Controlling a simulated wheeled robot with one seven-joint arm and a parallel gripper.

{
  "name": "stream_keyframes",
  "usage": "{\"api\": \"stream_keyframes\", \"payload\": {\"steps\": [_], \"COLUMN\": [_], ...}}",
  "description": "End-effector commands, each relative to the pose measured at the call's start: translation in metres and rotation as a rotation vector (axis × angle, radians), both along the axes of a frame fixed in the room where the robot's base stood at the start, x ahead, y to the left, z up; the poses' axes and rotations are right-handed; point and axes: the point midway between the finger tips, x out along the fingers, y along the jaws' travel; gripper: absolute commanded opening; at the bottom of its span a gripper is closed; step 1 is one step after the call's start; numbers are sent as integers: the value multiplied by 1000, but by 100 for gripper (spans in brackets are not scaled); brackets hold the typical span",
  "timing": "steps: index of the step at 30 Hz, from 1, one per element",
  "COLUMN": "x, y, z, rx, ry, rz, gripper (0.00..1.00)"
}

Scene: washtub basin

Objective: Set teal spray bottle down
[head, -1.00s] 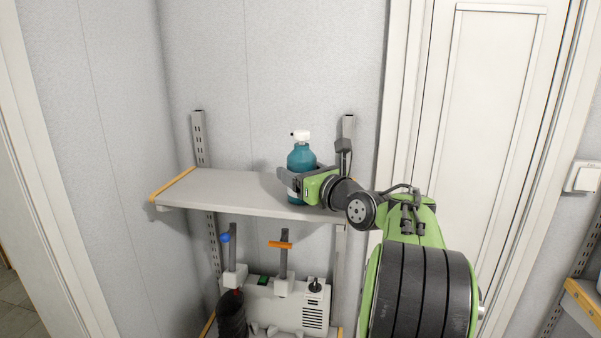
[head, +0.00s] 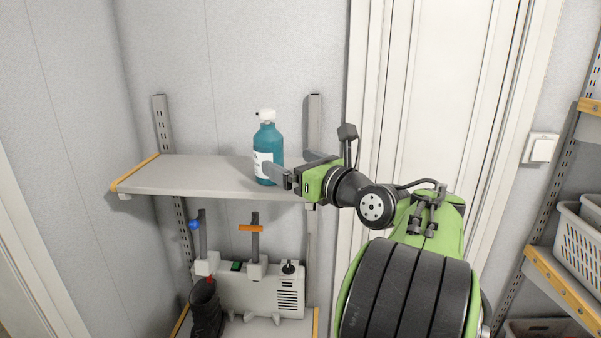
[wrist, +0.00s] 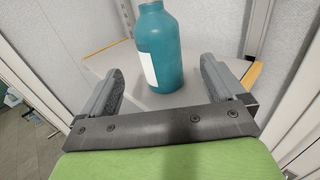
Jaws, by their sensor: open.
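The teal spray bottle (head: 267,146) has a white cap and a white label. It stands upright on the grey upper shelf (head: 180,175), toward the shelf's right end. In the wrist view the bottle (wrist: 160,50) stands beyond my gripper (wrist: 160,82), between the lines of the two fingers, with clear space on both sides. My gripper (head: 291,167) is open and empty, just right of the bottle in the head view. The bottle's top is cut off in the wrist view.
Below, a lower shelf holds a white boot-dryer-like unit (head: 265,285) and a black boot (head: 206,308). A metal upright (head: 313,125) stands behind the gripper. A white door is at right, with a rack holding a basket (head: 580,245). The upper shelf's left part is bare.

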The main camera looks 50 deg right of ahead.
Motion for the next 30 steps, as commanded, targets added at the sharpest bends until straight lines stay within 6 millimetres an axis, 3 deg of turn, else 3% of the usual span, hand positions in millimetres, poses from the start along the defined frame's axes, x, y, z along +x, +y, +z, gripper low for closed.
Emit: {"api": "stream_keyframes", "payload": {"steps": [3, 6, 14, 17, 20, 24, 26, 30], "x": [-21, -28, -30, -21, 0, 14, 11, -16], "y": [2, 4, 5, 18, 59, 133, 163, 224], "z": [-1, -1, 0, -3, -18, -55, -71, -109], "rx": [0, 0, -1, -74, -320, -814, -1030, -1529], "ry": [1, 1, 1, 39, 158, 356, 420, 509], "rz": [-2, 0, 3, 24, 91, 272, 370, 639], "gripper": [97, 97, 97, 97, 97, 97, 97, 97]}}
